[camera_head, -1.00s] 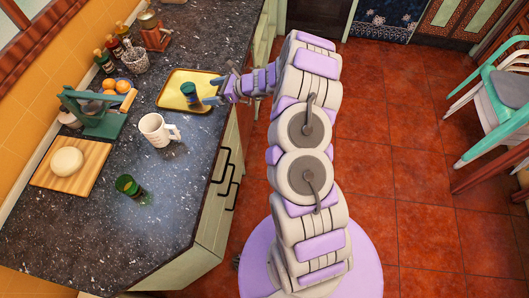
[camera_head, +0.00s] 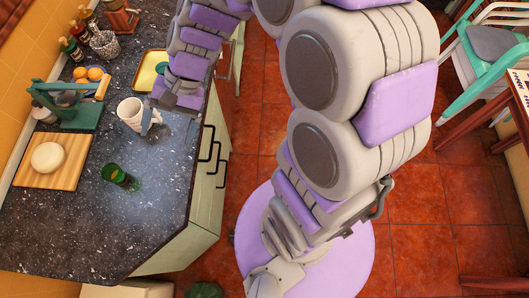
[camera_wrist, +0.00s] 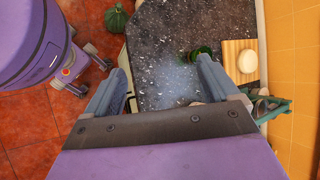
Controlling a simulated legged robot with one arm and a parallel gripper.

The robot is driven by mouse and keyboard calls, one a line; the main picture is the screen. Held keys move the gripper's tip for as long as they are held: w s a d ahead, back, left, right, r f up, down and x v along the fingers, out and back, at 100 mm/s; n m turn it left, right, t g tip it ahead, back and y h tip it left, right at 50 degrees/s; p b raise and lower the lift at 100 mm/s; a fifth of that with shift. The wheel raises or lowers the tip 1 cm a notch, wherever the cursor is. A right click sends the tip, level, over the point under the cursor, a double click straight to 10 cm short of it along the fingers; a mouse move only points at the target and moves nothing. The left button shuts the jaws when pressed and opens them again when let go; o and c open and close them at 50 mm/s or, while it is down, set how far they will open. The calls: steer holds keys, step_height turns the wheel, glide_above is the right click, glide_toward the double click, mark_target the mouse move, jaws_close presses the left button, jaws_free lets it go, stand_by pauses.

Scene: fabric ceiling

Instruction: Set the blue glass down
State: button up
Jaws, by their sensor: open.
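The blue glass (camera_head: 161,68) is on the yellow tray (camera_head: 146,80) on the counter, partly hidden behind my arm; I cannot tell its exact pose. My gripper (camera_head: 170,128) is open and empty, pointing down over the counter, nearer than the tray and beside the white mug (camera_head: 129,112). The wrist view shows the two fingers (camera_wrist: 162,68) apart with bare dark counter between them. A green glass (camera_head: 121,177) stands on the counter nearer the front; in the wrist view it shows beside one fingertip (camera_wrist: 201,51).
A wooden board (camera_head: 70,165) with dough (camera_head: 48,157) and a green press (camera_head: 72,115) stand left. Oranges (camera_head: 88,73), bottles (camera_head: 72,48) and a woven pot (camera_head: 104,43) are behind. The dark counter (camera_head: 150,215) is clear near its front. A chair (camera_head: 490,50) stands right.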

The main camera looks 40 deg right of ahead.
steer(key=s+d+n+h, duration=0.3)
steer(key=s+d, duration=0.3)
steer(key=s, duration=0.3)
steer(key=s+d+r+n+h, duration=0.1)
steer(key=s+d+n+h, duration=0.2)
steer(key=s+d, duration=0.4)
steer(key=shift+s+h, duration=0.8)
steer(key=shift+s, duration=0.2)
step_height(320, 180, down, 3)
steer(key=b, duration=0.3)
steer(key=shift+a+f, duration=0.1)
